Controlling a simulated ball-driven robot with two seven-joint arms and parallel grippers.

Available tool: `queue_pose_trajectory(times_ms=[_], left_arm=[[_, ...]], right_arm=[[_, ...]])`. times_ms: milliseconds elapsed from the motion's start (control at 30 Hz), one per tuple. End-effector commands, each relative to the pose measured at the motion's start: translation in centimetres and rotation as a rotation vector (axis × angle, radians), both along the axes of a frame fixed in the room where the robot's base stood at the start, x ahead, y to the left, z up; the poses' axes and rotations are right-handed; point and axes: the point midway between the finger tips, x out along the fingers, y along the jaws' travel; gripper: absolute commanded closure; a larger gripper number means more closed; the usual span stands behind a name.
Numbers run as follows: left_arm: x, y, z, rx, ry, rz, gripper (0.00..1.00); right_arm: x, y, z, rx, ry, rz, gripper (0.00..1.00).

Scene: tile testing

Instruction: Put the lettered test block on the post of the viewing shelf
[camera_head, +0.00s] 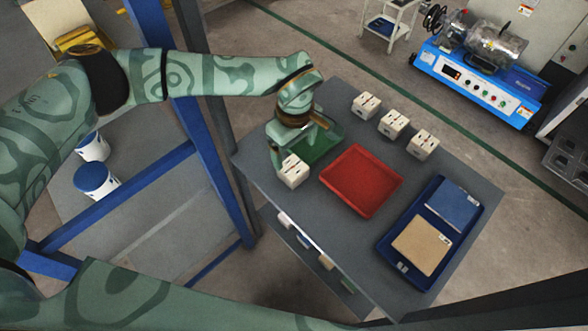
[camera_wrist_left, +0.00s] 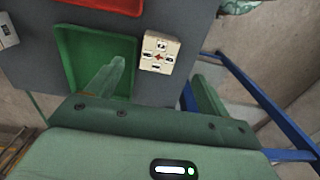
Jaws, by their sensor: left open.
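A white block with dark markings (camera_head: 293,171), which looks like the lettered test block, sits on the near left edge of the grey table. In the left wrist view its top (camera_wrist_left: 160,52) shows small characters around a red mark. My left gripper (camera_head: 289,152) is open above and just behind the block. In the left wrist view its two fingers (camera_wrist_left: 158,72) are spread to either side of the block, with visible gaps. I cannot make out the post of the viewing shelf. My right gripper is not in view.
A green tray (camera_head: 328,140) lies beside the block, partly under my left gripper. A red tray (camera_head: 361,181) lies mid-table. A blue tray (camera_head: 415,283) holds a blue and a tan tile. Three white blocks (camera_head: 394,124) line the far edge. Small items (camera_head: 325,262) sit below the front edge.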

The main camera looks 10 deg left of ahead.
Motion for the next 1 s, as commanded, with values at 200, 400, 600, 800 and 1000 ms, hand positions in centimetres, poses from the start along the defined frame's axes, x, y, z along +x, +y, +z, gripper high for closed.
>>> queue_pose_trajectory(times_ms=[200,400,600,800,1000], left_arm=[[0.0,-0.1,-2.7,-0.002,0.000,0.000,0.20],[0.3,0.3,-4.5,-0.002,0.002,0.003,0.20],[0.5,0.6,-7.8,-0.003,0.004,0.002,0.20],[0.6,0.6,-7.8,-0.003,-0.002,0.001,0.20],[0.6,0.6,-7.8,-0.002,-0.001,0.001,0.65]], right_arm=[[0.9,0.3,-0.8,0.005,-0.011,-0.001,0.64],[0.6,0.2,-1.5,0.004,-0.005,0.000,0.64],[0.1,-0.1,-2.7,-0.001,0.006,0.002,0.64],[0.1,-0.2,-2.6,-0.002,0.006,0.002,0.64],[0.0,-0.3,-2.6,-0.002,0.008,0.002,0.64]])
